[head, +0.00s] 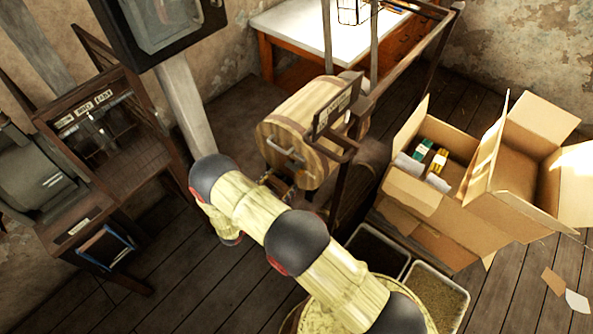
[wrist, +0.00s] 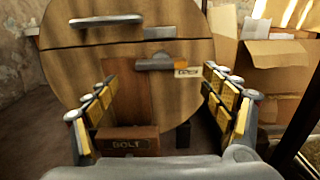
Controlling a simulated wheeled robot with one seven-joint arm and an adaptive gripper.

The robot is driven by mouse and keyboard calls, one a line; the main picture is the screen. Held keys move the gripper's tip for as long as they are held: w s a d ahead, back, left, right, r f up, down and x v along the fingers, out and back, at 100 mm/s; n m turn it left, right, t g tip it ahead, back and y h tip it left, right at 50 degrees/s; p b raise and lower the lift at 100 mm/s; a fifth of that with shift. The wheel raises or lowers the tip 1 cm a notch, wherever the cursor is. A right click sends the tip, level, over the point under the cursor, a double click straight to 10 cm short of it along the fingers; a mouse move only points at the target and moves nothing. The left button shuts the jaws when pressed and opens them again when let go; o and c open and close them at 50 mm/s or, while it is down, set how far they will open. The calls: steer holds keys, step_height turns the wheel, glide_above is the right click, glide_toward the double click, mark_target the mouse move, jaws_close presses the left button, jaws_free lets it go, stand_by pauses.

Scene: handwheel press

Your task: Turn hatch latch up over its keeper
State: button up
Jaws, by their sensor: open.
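The round wooden drum end (wrist: 75,55) fills the middle of the wrist view, and the drum (head: 305,105) also shows in the head view. A darker reddish panel, which looks like the hatch (wrist: 127,85), is on its face. A grey bar with an orange end, probably the latch (wrist: 155,64), lies about level at the panel's upper right, beside a small label (wrist: 187,72). I cannot make out which part is the keeper. My gripper (wrist: 158,80) is open and empty, its fingers spread either side of the panel, below the bar's level. Contact cannot be judged.
A brown block marked BOLT (wrist: 127,141) sits low between my fingers. A grey handle bar (wrist: 105,20) crosses the drum's top. Open cardboard boxes (head: 425,200) stand right of the drum, and a dark wooden cabinet (head: 120,150) stands left. Bare floor (head: 190,275) shows lower left.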

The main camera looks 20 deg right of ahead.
mark_target(293, 170)
steer(key=b+x, duration=0.1)
steer(key=x, duration=0.6)
steer(key=shift+w+d, duration=0.15)
steer(key=shift+d, duration=0.15)
steer(key=c, duration=1.1)
steer(key=shift+c, duration=0.3)
